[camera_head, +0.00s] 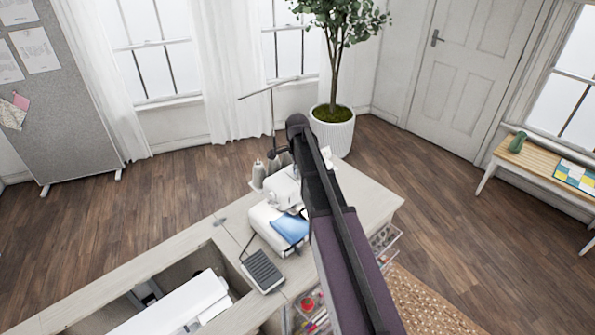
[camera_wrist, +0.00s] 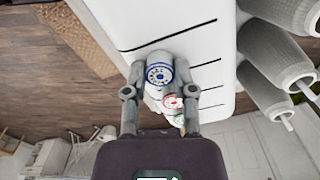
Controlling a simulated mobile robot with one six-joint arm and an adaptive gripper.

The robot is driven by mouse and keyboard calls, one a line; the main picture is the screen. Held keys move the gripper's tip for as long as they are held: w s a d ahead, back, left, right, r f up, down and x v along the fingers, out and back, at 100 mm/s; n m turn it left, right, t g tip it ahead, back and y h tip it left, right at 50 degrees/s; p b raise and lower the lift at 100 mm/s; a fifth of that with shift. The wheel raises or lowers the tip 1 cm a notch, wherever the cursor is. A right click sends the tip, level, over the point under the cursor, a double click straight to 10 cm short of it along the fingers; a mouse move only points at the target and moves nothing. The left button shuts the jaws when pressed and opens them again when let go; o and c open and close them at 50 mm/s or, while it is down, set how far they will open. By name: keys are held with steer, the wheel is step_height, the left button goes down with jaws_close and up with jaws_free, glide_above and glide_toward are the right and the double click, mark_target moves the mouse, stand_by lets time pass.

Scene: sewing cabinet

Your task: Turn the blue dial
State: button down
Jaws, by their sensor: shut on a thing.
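The blue dial (camera_wrist: 159,72) is a round white knob with a blue ring and dark marks, on the white front of a machine (camera_wrist: 180,22). In the wrist view my gripper (camera_wrist: 160,78) has one finger on either side of the blue dial and is shut on it. A red-ringed dial (camera_wrist: 173,102) and a green-ringed dial (camera_wrist: 180,119) sit beside it, partly between the fingers. In the head view a white sewing machine (camera_head: 268,217) stands on the cabinet; my arm hides the dials and gripper there.
Grey thread cones (camera_wrist: 270,52) stand close beside the machine in the wrist view. A blue cloth (camera_head: 290,229) and a dark foot pedal (camera_head: 263,270) are on the cabinet top (camera_head: 375,205). A potted tree (camera_head: 332,130) stands behind it. Wooden floor (camera_head: 455,215) is open at the right.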

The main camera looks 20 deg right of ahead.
steer(key=shift+s, duration=0.1)
steer(key=shift+c, duration=2.2)
jaws_free()
steer(key=shift+n, duration=0.4)
steer(key=n, duration=0.5)
step_height(320, 180, up, 14)
steer(key=p, duration=1.4)
steer(key=s+a+f+n+b, duration=0.3)
steer(key=s+f+b, duration=0.4)
steer(key=f+b, duration=0.1)
steer(key=s+a+f+n+b, duration=0.4)
steer(key=s+f+b, duration=0.4)
steer(key=f+b, duration=0.1)
steer(key=s+a+f+n+b, duration=0.4)
steer(key=s+f+b, duration=0.4)
steer(key=f, duration=0.1)
steer(key=shift+s+b, duration=0.2)
steer(key=shift+b, duration=0.15)
steer(key=shift+r, duration=0.1)
